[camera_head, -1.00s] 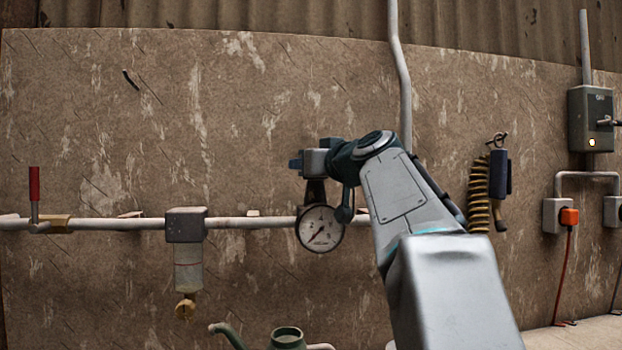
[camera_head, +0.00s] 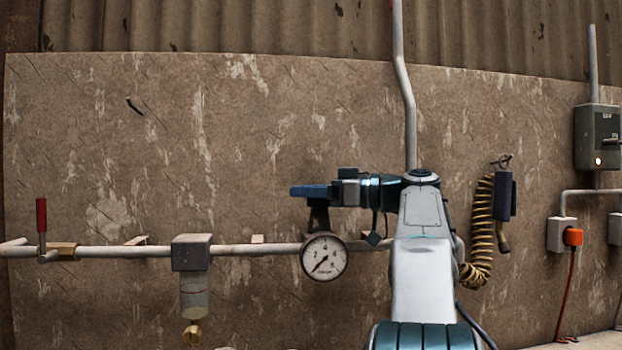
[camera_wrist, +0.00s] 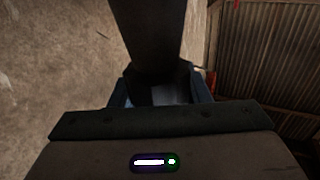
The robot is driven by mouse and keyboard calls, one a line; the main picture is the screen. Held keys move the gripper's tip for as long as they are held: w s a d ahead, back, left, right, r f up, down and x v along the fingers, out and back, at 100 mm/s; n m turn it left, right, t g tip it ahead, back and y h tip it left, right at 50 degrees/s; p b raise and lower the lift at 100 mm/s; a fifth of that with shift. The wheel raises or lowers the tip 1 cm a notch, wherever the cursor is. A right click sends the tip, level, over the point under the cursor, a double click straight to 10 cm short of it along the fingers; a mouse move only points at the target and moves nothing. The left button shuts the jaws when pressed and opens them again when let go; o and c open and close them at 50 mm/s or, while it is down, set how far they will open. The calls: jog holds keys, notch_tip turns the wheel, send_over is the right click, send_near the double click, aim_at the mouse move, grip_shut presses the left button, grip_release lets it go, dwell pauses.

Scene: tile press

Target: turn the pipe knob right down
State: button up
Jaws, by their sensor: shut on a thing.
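The pipe knob is a dark piece on the regulator (camera_head: 318,217), just above the round white pressure gauge (camera_head: 324,258) on the wall pipe. My gripper (camera_head: 308,191) comes in from the right, level, and its blue fingers are shut on the knob's top. The fingers hide most of the knob there. In the wrist view a dark upright shape (camera_wrist: 160,40) stands between my two blue fingers (camera_wrist: 160,92); it is too dark to show detail. The gauge's needle points to the lower left.
The pipe (camera_head: 110,252) runs along the wall, with a red-handled valve (camera_head: 41,216) at left and a filter with a clear bowl (camera_head: 194,290). A coiled hose (camera_head: 480,232) hangs to the right of my arm. A grey switch box (camera_head: 597,137) is at far right.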

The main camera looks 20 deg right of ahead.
jog(key=shift+r+n+g+y+p, duration=0.1)
jog(key=shift+n+g+y+p, duration=0.3)
jog(key=shift+n+g+y, duration=0.15)
jog(key=shift+a, duration=0.1)
jog(key=o, duration=1)
jog(key=v, duration=0.7)
jog(key=shift+d+p, duration=0.25)
jog(key=shift+p, duration=0.1)
jog(key=shift+s, duration=0.15)
